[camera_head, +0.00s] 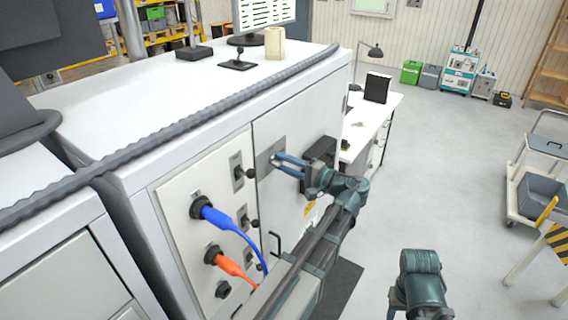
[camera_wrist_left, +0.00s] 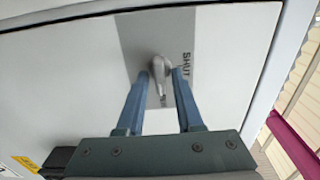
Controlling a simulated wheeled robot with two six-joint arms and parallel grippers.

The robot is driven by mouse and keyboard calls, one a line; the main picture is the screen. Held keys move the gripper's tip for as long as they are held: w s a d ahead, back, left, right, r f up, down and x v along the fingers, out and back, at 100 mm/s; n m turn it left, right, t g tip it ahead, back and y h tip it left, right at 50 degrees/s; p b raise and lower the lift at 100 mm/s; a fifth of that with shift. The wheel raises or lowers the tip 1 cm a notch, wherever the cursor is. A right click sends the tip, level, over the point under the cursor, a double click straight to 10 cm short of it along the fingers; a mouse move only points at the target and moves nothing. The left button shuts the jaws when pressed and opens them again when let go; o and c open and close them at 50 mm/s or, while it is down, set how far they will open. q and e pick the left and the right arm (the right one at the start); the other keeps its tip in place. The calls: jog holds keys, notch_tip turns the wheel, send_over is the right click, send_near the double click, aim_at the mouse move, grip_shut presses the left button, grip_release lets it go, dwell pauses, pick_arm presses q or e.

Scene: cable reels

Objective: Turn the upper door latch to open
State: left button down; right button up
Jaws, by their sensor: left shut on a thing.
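The upper door latch (camera_wrist_left: 158,64) is a small grey metal handle on a grey plate marked SHUT (camera_wrist_left: 181,30), on the white cabinet door (camera_wrist_left: 75,85). In the head view, the plate (camera_head: 264,157) sits near the door's upper left corner. My left gripper (camera_head: 278,160) reaches the plate from the right; its blue fingers (camera_wrist_left: 161,82) are on both sides of the handle and shut on it. The fingers hide most of the latch in the head view. The door lies flush with the cabinet front.
Blue (camera_head: 222,218) and orange (camera_head: 232,264) cable plugs sit in the panel left of the door. A thick grey cable (camera_head: 190,116) runs along the cabinet top. A white desk (camera_head: 372,128) stands behind. Open floor (camera_head: 455,165) lies to the right.

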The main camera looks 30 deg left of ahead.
dwell(0.5)
pick_arm(q)
jog(key=c, duration=0.9)
grip_release()
jog(key=d, duration=0.9)
jog(key=s+d, duration=0.1)
jog(key=d, duration=0.4)
jog(key=shift+a, duration=0.1)
